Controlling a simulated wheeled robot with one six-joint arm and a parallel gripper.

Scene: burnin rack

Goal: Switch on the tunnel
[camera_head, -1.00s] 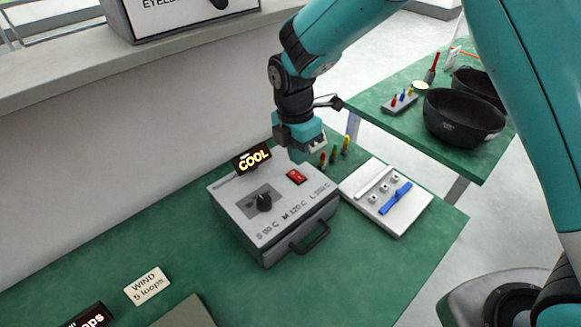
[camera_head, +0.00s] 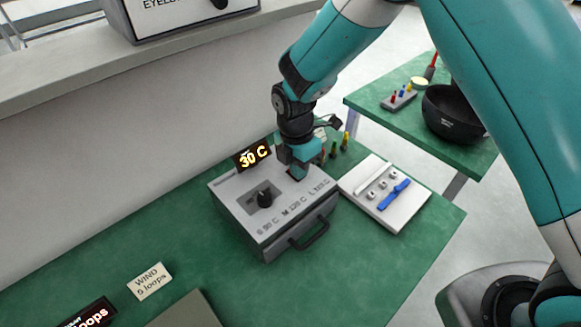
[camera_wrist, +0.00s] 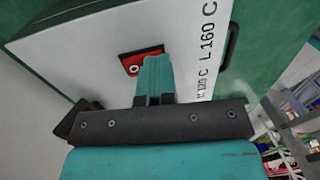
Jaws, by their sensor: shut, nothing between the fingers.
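The tunnel is a grey box (camera_head: 235,200) on the green table, with a dark knob (camera_head: 264,198), printed temperature marks and a front handle (camera_head: 310,236). Its display (camera_head: 252,156) glows "30 C". My gripper (camera_head: 296,172) is shut and empty, with its tips down at the red switch on the box top. In the head view the gripper hides most of the switch. In the wrist view the red switch (camera_wrist: 130,66) shows beside the fingertips (camera_wrist: 155,66), which look to be touching or just over it.
A white tray (camera_head: 400,215) with a blue part and small pieces lies right of the box. Several coloured upright pegs (camera_head: 346,140) stand behind it. A "WIND 5 loops" card (camera_head: 149,281) lies at the front left. A second green table (camera_head: 405,118) holds a black bowl (camera_head: 450,115).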

